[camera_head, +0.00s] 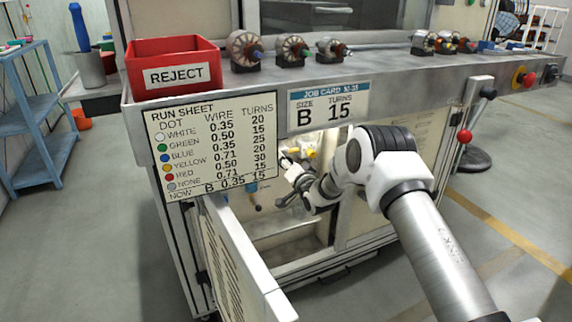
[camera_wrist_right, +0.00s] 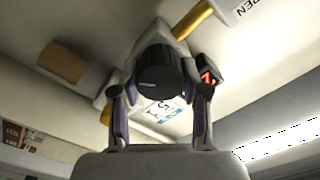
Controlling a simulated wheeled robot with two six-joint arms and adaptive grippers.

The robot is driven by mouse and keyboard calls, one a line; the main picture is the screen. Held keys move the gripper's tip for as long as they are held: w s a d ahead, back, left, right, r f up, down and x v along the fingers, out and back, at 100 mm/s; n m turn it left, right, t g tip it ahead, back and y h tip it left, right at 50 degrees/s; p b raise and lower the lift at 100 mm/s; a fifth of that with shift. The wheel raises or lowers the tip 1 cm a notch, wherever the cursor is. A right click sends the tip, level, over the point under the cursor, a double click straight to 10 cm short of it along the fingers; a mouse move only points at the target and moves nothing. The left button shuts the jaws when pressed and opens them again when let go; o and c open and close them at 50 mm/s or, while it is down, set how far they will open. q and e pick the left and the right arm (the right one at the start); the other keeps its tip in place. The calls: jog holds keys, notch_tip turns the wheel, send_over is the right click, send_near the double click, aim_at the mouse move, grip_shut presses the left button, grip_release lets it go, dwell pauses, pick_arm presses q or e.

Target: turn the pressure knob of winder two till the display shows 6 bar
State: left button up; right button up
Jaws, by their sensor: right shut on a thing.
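In the right wrist view a dark round pressure knob (camera_wrist_right: 160,78) sits between the two fingers of my right gripper (camera_wrist_right: 160,95), which is shut on it. A small black display (camera_wrist_right: 209,76) with red digits shows just right of the knob. The right finger partly covers it and I cannot read the full value. In the head view my right gripper (camera_head: 288,184) reaches into the open lower cabinet of the winder (camera_head: 385,210); the knob and display cannot be made out there. My left gripper is out of view.
The open cabinet door (camera_head: 235,262) stands left of my right arm. Above hang a run sheet (camera_head: 212,145) and a job card (camera_head: 329,106). A red reject bin (camera_head: 172,65) and several armatures (camera_head: 292,50) stand on the ledge. A red-knobbed lever (camera_head: 464,136) is at the right.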

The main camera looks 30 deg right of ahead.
jog(key=shift+m+b, duration=0.3)
jog(key=shift+m, duration=1.4)
jog(key=o, duration=1.1)
jog(key=shift+o, duration=0.2)
jog(key=s, duration=1.2)
jog(key=shift+a, duration=0.3)
